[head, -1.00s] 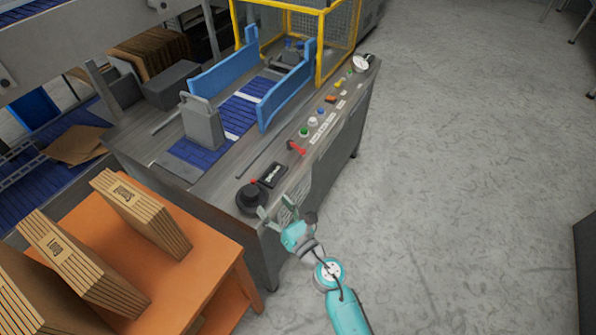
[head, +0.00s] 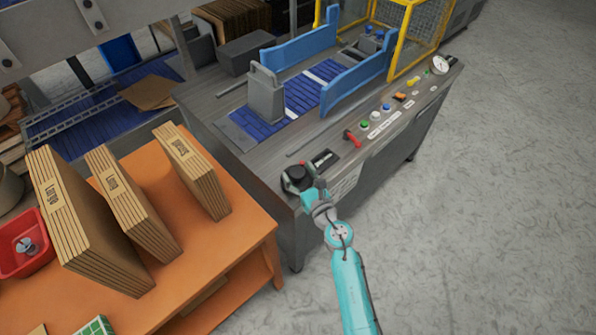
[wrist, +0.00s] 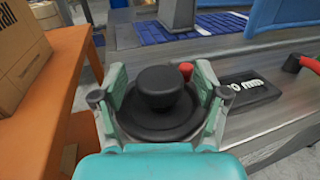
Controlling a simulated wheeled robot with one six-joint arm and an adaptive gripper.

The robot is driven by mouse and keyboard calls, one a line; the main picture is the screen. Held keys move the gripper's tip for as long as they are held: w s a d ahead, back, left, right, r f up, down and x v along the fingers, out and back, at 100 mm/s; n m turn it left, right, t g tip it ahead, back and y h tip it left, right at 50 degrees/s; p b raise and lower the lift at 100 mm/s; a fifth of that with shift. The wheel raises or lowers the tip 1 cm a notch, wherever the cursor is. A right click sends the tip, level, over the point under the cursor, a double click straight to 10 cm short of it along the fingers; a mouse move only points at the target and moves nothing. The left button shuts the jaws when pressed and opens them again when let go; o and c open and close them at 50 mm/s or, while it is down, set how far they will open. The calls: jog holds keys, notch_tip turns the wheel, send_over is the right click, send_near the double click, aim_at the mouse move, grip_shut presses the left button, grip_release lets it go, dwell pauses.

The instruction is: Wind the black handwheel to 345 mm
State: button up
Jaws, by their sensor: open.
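The black handwheel (head: 297,178) sits at the near corner of the grey machine top. In the wrist view the handwheel (wrist: 159,92) shows as a wide black disc with a raised round hub. A red knob (wrist: 186,70) stands at its far right side. My gripper (head: 303,178) is at the handwheel. In the wrist view my gripper (wrist: 160,98) is open, with one finger on each side of the wheel; whether the fingers touch its rim I cannot tell. A black display (wrist: 248,90) lies to the right of the wheel, its reading partly cut by the angle and not legible.
A red lever (head: 351,139) and several coloured buttons line the panel beyond the display. An orange table (head: 240,245) with carton stacks stands close at the left of the machine. Blue guide rails (head: 358,82) stand farther back. Floor at the right is clear.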

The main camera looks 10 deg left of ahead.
jog(key=shift+w+a, duration=0.25)
jog(key=shift+w, duration=0.05)
jog(key=c, duration=1.2)
jog(key=shift+o, duration=0.2)
